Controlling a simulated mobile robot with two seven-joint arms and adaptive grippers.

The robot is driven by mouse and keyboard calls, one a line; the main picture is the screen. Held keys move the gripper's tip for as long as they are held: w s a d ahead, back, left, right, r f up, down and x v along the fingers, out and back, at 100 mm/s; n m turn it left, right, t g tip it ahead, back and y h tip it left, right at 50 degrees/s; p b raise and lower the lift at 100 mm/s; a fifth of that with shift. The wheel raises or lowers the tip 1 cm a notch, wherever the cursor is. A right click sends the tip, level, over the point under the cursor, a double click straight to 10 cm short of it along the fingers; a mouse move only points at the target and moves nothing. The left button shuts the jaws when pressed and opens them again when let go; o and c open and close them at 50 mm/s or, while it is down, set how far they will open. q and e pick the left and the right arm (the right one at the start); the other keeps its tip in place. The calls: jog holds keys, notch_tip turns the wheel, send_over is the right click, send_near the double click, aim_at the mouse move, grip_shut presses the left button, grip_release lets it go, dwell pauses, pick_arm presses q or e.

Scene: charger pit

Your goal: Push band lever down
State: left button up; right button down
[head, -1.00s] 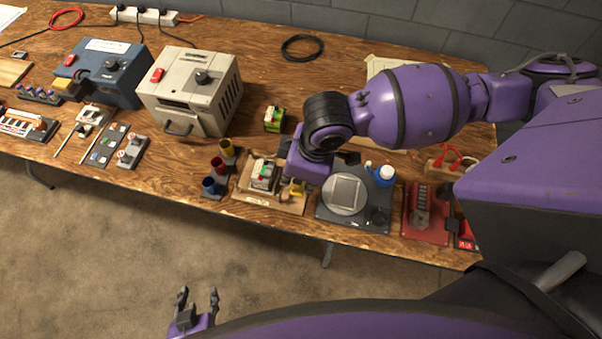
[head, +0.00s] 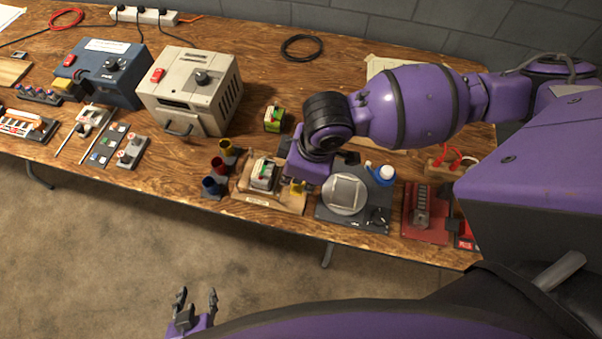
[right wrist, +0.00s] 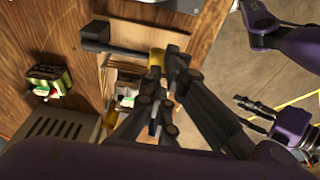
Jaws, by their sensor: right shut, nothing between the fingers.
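A wooden board (head: 278,206) near the table's front edge carries a grey block with a green and white part (head: 264,174) and a yellow piece (head: 298,187). In the right wrist view, a dark bar with a black block at its left end (right wrist: 95,37) runs to a yellow piece (right wrist: 157,59); it appears to be the band lever. My right gripper (right wrist: 172,62) is shut and empty, its tips overlapping the yellow piece in that view; contact cannot be told. In the head view my purple wrist hides its fingers. My left gripper (head: 197,299) is open and empty, in front of the table.
Three coloured cups (head: 217,165) stand left of the board. A dark scale with a round plate (head: 345,195) is close on its right. A green battery-like block (head: 274,119) lies behind. A beige box (head: 190,90) stands further left.

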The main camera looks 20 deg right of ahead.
aim_at(298, 188)
jog(key=shift+f, duration=0.15)
pick_arm(q)
jog(key=shift+d+f, duration=0.1)
pick_arm(e)
jog(key=shift+f, duration=1.3)
pick_arm(q)
jog(key=shift+s, duration=0.1)
pick_arm(e)
jog(key=shift+f, duration=1.05)
jog(key=shift+r, duration=0.5)
jog(key=shift+r+p, duration=1.75)
jog(key=shift+r, duration=0.55)
jog(key=shift+r+p, duration=0.35)
jog(key=shift+r, duration=0.95)
pick_arm(q)
jog(key=w+r+t, duration=0.1)
jog(key=w+r, duration=0.5)
jog(key=r, duration=0.2)
jog(key=shift+w+t, duration=0.2)
jog(key=shift+t, duration=0.2)
